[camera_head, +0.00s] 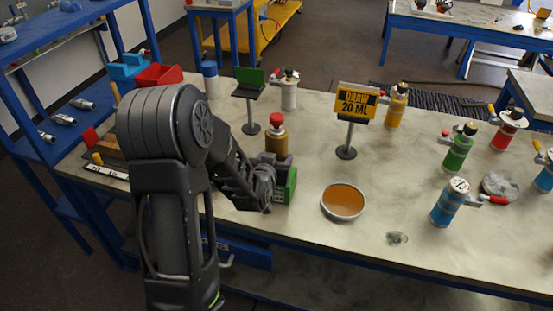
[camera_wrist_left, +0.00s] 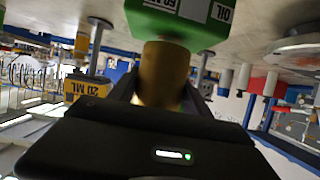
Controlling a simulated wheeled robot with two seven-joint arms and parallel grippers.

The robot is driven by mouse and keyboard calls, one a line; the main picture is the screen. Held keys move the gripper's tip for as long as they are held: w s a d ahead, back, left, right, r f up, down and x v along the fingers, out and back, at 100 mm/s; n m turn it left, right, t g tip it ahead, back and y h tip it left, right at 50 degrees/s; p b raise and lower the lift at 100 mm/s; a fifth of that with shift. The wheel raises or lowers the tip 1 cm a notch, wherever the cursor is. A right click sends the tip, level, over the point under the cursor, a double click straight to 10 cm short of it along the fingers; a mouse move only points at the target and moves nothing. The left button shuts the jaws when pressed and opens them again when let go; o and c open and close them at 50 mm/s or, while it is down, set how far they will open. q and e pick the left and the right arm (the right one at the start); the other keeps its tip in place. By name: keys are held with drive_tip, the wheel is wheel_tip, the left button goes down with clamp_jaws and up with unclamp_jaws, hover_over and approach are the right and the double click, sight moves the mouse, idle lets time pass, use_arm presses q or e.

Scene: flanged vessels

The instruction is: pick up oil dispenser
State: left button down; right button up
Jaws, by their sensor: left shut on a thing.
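The oil dispenser (camera_head: 277,138) has a brass body, a red cap and a green base. It stands upright near the middle of the bench. In the upside-down left wrist view, its green base (camera_wrist_left: 180,22) reads "OIL" and its brass body (camera_wrist_left: 162,72) sits between the fingers. My left gripper (camera_wrist_left: 165,95) is shut on the brass body. In the head view, my left arm hides part of the gripper and the base. I cannot tell whether the base touches the bench. My right gripper is not in view.
A dish of amber liquid (camera_head: 344,200) lies right of the dispenser. A "DRAW 20 ML" sign (camera_head: 356,102) and a small green-topped stand (camera_head: 249,90) are behind. Blue (camera_head: 449,203), green (camera_head: 459,148) and other coloured bottles stand at right. The front middle is mostly clear.

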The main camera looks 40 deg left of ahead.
sight(275, 135)
use_arm(q)
wheel_tip(275, 135, up, 9)
drive_tip(key=shift+r+p, duration=0.1)
drive_tip(key=shift+p, duration=0.25)
idle(0.5)
